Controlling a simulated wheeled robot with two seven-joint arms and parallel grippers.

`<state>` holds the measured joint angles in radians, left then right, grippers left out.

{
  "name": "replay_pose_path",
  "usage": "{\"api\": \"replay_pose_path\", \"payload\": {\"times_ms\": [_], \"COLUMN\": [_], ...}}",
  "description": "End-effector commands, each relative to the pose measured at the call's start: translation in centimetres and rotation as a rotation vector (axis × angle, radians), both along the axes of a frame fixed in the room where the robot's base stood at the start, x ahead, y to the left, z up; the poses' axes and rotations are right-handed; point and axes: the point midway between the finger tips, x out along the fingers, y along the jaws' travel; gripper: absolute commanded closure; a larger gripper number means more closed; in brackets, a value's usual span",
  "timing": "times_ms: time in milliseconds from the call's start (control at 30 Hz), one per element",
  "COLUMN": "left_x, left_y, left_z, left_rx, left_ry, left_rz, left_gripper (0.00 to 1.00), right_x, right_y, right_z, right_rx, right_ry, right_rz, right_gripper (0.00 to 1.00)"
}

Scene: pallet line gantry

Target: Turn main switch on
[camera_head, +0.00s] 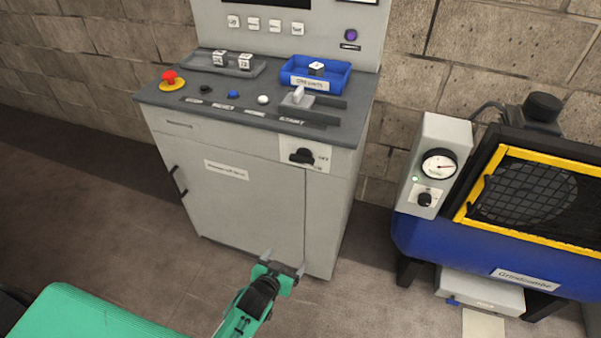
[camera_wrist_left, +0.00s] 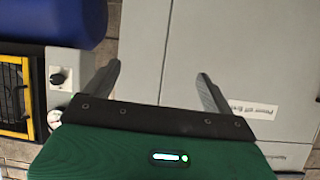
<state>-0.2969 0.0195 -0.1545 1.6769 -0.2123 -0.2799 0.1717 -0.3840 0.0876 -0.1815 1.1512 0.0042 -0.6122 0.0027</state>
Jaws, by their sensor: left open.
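The main switch (camera_head: 302,156) is a black rotary knob on a white plate, on the upper right of the grey cabinet's front (camera_head: 235,200). The small print beside the knob is too blurred to read. My left gripper (camera_head: 284,262) is in front of the cabinet, well below the switch and apart from it. In the left wrist view its two fingers (camera_wrist_left: 160,85) are spread with nothing between them, facing the grey cabinet doors (camera_wrist_left: 240,60). The switch cannot be made out in the wrist view. My right gripper does not show.
The console top holds a red emergency button (camera_head: 170,78), small buttons, a lever (camera_head: 298,97) and a blue parts bin (camera_head: 316,77). To the right stands a blue machine (camera_head: 480,250) with a yellow-framed grille and a gauge box (camera_head: 436,165). The floor before the cabinet is clear.

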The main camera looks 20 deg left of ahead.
Motion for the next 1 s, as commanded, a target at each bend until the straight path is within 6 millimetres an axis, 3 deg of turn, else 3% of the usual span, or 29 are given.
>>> {"api": "replay_pose_path", "payload": {"times_ms": [33, 100, 200, 300, 400, 500, 667, 1000], "left_x": [1.3, 2.3, 3.0, 2.9, 2.6, 2.5, 3.5, 9.0], "left_y": [0.0, 0.2, 0.7, 1.1, 1.5, 1.6, 1.6, 1.4], "left_z": [3.2, 7.9, 14.0, 18.6, 21.6, 23.0, 23.3, 23.3], "left_rx": [-0.011, -0.023, -0.039, -0.052, -0.059, -0.062, -0.063, -0.062], "left_ry": [-0.077, -0.170, -0.289, -0.377, -0.433, -0.459, -0.465, -0.464], "left_rz": [0.010, 0.024, 0.043, 0.058, 0.069, 0.074, 0.075, 0.073], "left_gripper": [0.13, 0.13, 0.13, 0.13, 0.13, 0.13, 0.13, 0.13], "right_x": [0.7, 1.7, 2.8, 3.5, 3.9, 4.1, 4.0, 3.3], "right_y": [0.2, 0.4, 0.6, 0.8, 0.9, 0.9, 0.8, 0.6], "right_z": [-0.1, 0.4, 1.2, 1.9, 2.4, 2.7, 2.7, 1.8], "right_rx": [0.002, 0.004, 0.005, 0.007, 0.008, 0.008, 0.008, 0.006], "right_ry": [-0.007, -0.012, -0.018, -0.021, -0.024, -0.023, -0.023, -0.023], "right_rz": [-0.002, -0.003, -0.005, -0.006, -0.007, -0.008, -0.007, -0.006], "right_gripper": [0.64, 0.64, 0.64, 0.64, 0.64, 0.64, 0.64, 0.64]}}
